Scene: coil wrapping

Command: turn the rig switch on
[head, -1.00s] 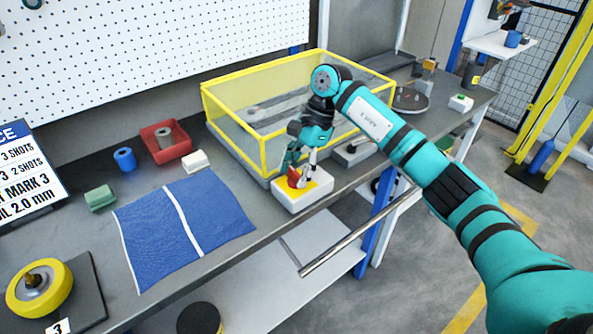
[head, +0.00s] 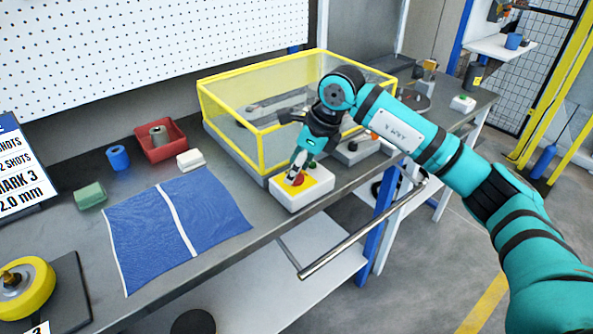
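A white box with a yellow top (head: 317,187) and a red button (head: 296,181) stands at the bench's front edge, before the yellow-framed enclosure. My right gripper (head: 297,174) points down at the red button, its fingertips at or just above it. I cannot tell whether they touch it. The fingers look close together, but their gap is unclear. A grey box with a dark round knob (head: 352,147) stands behind to the right, partly hidden by my arm. I cannot tell which of the two boxes is the rig switch. My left gripper is not in view.
The yellow-framed enclosure (head: 262,140) stands just behind the gripper. A blue cloth (head: 150,235) lies flat to the left. A red bin (head: 172,148), a white block (head: 190,160) and a green block (head: 89,196) lie beyond it. A metal rail (head: 345,242) runs along the bench front.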

